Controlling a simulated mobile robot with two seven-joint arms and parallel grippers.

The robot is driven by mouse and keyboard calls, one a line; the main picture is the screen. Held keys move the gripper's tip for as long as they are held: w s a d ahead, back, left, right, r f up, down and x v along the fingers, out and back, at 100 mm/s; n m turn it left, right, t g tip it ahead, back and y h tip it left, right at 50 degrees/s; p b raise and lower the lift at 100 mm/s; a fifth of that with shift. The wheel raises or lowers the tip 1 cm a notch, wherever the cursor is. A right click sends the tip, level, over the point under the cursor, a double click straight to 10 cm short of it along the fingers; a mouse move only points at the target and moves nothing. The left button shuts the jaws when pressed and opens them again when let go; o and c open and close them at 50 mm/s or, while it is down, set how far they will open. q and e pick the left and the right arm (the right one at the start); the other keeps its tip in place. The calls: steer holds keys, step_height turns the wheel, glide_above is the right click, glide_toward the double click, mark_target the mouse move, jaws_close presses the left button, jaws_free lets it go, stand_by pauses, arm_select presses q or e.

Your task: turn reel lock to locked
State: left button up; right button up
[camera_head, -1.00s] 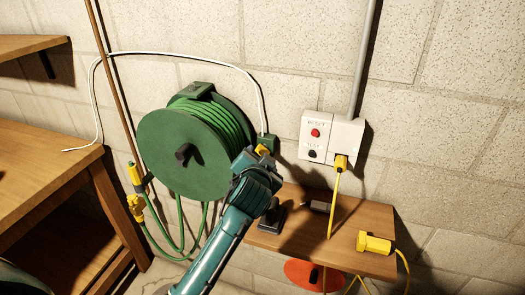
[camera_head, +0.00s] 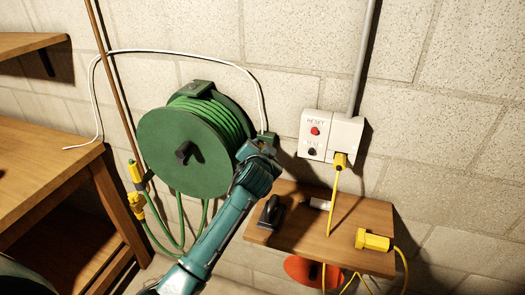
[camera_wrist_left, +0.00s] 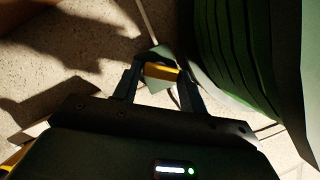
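The green hose reel (camera_head: 185,150) hangs on the block wall in the head view; its ribbed side fills the right of the left wrist view (camera_wrist_left: 255,60). A small green block (camera_head: 268,138) sits at the reel's right edge. In the left wrist view a yellow lever (camera_wrist_left: 162,72), seemingly the reel lock, is on this block. My left gripper (camera_wrist_left: 162,70) has its two fingers apart, with the lever between the fingertips; I cannot tell whether they touch it. In the head view my left gripper (camera_head: 258,150) hides the lever. My right gripper is not in view.
A wall outlet box (camera_head: 330,137) with a yellow plug is right of the gripper. Below it a wooden shelf (camera_head: 350,215) holds a black tool (camera_head: 270,212) and a yellow connector (camera_head: 373,241). A workbench (camera_head: 45,175) stands at left. A white cable (camera_head: 180,53) arches over the reel.

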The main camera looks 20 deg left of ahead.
arm_select(q)
steer(key=c, duration=0.6)
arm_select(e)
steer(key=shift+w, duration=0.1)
arm_select(q)
steer(key=m+t+y+b, duration=0.1)
steer(key=m, duration=0.2)
steer(key=m+t+y+b, duration=0.1)
steer(key=m+b, duration=0.1)
steer(key=f+m+y+b, duration=0.1)
steer(key=m+b, duration=0.1)
steer(key=m, duration=0.1)
steer(key=shift+d+m+t, duration=0.25)
steer(key=shift+m+t, duration=0.05)
steer(key=shift+t, duration=0.1)
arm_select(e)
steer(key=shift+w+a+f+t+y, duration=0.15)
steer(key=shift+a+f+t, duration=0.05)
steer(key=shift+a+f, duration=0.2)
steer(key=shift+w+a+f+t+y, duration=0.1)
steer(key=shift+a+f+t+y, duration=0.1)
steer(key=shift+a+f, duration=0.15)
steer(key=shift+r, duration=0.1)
arm_select(q)
steer(key=shift+b, duration=0.3)
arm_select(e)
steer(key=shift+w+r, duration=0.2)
